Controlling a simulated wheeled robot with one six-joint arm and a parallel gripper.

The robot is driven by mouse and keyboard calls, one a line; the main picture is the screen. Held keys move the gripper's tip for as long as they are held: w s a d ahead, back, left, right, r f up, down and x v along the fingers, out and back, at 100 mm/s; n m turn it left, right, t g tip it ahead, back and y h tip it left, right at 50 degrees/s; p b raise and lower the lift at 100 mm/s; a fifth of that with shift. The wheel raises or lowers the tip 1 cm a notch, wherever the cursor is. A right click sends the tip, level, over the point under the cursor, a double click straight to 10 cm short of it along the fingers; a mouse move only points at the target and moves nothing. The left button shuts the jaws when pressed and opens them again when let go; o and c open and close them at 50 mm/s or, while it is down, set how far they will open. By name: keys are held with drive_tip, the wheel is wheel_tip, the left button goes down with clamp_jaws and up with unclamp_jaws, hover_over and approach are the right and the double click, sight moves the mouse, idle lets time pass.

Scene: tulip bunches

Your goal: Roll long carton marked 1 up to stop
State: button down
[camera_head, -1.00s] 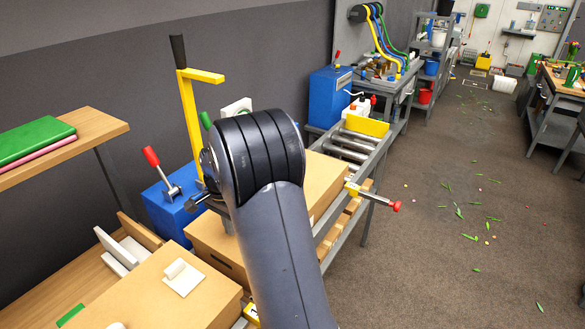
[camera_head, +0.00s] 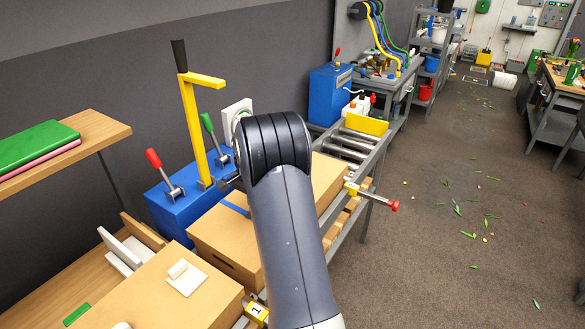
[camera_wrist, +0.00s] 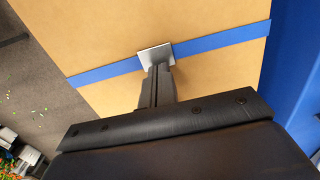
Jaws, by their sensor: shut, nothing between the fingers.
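A long brown carton (camera_head: 215,232) with a blue strap (camera_head: 237,208) lies on the roller conveyor, partly hidden behind my arm. In the wrist view the carton (camera_wrist: 180,25) fills most of the picture, its blue strap (camera_wrist: 220,38) crossing it. My gripper (camera_wrist: 157,62) is shut and empty, its tip over the strap; I cannot tell whether it touches. In the head view my arm hides it. A yellow tag marked 1 (camera_head: 256,311) sits at the near right. A yellow plate (camera_head: 366,124) stands across the rollers' far end, perhaps the stop.
Another carton (camera_head: 150,300) with a white pad is nearer, at lower left. A blue box (camera_head: 180,205) with levers and a yellow post (camera_head: 192,130) stands left of the conveyor. A red-knobbed clamp (camera_head: 372,197) juts out to the right. Bare rollers (camera_head: 350,146) show before the yellow plate.

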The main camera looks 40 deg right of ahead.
drive_tip(key=d, duration=0.2)
drive_tip(key=w+d+p, duration=0.1)
drive_tip(key=d, duration=0.2)
drive_tip(key=shift+w+d, duration=0.35)
drive_tip(key=shift+w, duration=0.05)
drive_tip(key=shift+w+d, duration=0.75)
drive_tip(key=shift+d, duration=1.6)
drive_tip(key=shift+w+d, duration=0.8)
drive_tip(key=shift+d, duration=1.6)
drive_tip(key=shift+w+d, duration=0.75)
drive_tip(key=shift+d, duration=1.6)
